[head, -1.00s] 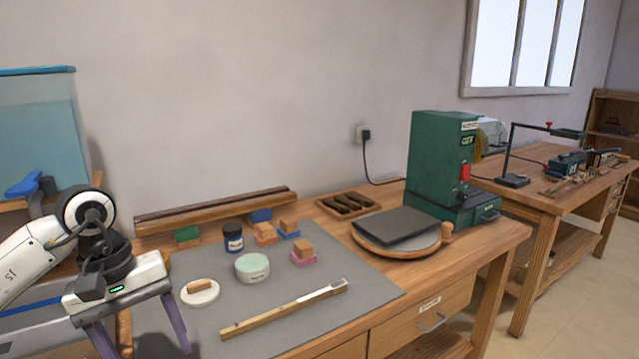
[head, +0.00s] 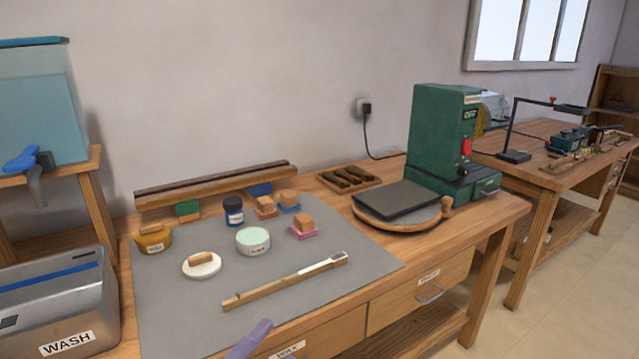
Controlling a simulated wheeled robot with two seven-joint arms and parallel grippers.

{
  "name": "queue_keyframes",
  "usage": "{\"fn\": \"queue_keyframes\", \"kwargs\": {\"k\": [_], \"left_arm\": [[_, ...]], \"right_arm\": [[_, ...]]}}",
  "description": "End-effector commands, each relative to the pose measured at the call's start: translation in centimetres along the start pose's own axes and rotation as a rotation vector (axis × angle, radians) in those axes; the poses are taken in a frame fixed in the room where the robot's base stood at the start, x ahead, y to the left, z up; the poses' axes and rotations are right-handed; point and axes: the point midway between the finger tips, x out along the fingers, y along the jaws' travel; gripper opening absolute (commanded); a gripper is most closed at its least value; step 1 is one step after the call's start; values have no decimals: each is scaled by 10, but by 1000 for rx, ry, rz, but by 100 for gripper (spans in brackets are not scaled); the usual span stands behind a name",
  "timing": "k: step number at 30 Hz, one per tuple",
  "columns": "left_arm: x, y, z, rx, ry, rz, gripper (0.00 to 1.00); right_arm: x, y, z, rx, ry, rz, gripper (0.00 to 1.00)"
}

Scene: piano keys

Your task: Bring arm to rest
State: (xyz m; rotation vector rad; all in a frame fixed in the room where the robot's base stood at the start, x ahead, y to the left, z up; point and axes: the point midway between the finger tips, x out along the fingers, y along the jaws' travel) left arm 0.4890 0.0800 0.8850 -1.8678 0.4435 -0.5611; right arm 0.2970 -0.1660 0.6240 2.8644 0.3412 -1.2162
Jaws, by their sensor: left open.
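A purple fingertip of my left gripper (head: 250,340) shows at the bottom edge of the head view, in front of the workbench's front edge. The rest of that gripper is out of the picture. It is apart from everything on the bench, and nothing is seen held in it. A piano key (head: 286,282), wooden with a white end, lies diagonally on the grey mat (head: 185,318). My right gripper is not in view.
On the mat stand a yellow jar (head: 153,239), a blue jar (head: 233,211), a round tin (head: 253,240), a white dish (head: 202,265) and sanding blocks (head: 303,227). A turntable (head: 400,240) and green machine (head: 438,135) stand right. A WASH basin (head: 60,315) stands left.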

Motion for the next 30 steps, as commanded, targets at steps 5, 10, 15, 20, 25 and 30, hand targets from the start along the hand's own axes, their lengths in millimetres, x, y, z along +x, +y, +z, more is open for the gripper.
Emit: {"fn": "queue_keyframes", "kwargs": {"k": [5,10,15,20,25,30], "left_arm": [[-87,97,52,-615,-441,154,66],[-175,172,55,-1037,-782,239,66],[-231,211,40,-1271,-989,275,66],[-248,221,34,-1340,-1054,285,66],[-249,222,34,-1340,-1054,286,66],[-248,222,34,-1338,-1053,286,66]], "right_arm": [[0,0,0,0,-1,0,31],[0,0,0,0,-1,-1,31],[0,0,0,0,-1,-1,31],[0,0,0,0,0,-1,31],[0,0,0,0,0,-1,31],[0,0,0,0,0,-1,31]]}}
